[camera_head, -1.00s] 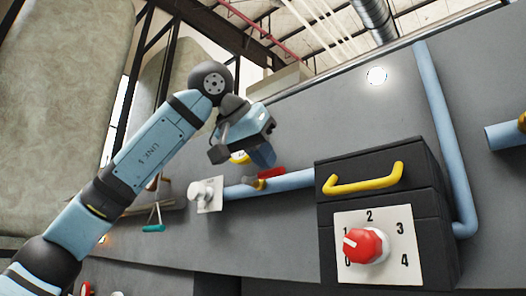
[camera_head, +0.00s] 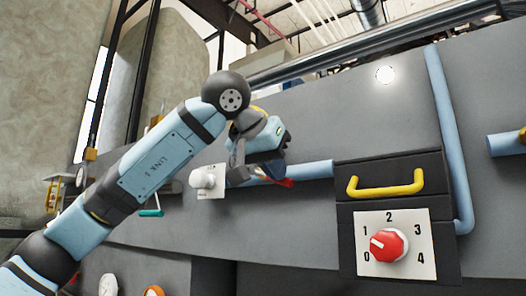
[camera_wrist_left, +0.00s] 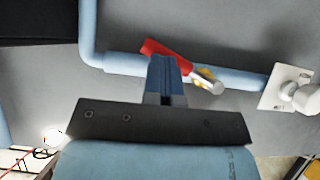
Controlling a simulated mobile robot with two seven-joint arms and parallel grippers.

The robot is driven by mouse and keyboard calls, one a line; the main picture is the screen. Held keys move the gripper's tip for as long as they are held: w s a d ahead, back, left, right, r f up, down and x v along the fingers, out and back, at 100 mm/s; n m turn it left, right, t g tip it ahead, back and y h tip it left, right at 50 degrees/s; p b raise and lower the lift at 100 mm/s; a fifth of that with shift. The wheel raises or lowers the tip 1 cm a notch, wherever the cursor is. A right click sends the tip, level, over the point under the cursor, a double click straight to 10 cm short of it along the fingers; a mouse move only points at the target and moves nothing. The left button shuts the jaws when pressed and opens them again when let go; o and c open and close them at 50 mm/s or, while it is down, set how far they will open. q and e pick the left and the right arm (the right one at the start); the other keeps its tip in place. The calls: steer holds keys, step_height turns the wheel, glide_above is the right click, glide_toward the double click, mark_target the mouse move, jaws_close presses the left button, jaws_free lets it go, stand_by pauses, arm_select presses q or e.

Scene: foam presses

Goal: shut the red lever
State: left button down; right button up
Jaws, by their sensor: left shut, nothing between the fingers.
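The red lever (camera_head: 289,183) belongs to a valve on the light blue horizontal pipe (camera_head: 315,170). In the head view it is mostly hidden behind my left gripper (camera_head: 270,172). In the left wrist view the red lever (camera_wrist_left: 152,47) lies slanted across the pipe, with a yellow part and a metal end at its right. My left gripper (camera_wrist_left: 162,62) is shut and empty, its fingers overlapping the lever in that view. I cannot tell whether they touch it. My right gripper is not in view.
A white plate with a round knob (camera_head: 207,181) sits left of the valve. A black box with a yellow handle (camera_head: 386,186) and a red dial (camera_head: 389,245) stands to the right. A vertical blue pipe (camera_head: 447,130) rises beyond it.

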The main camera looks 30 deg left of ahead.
arm_select(q)
steer(key=w+a+f+m+y+p, duration=0.1)
steer(key=a+f+m+y+p, duration=0.1)
steer(key=f, duration=0.4)
steer(key=shift+a+f+y+p, duration=0.25)
steer(key=shift+a+y+p, duration=0.2)
steer(key=shift+a, duration=0.95)
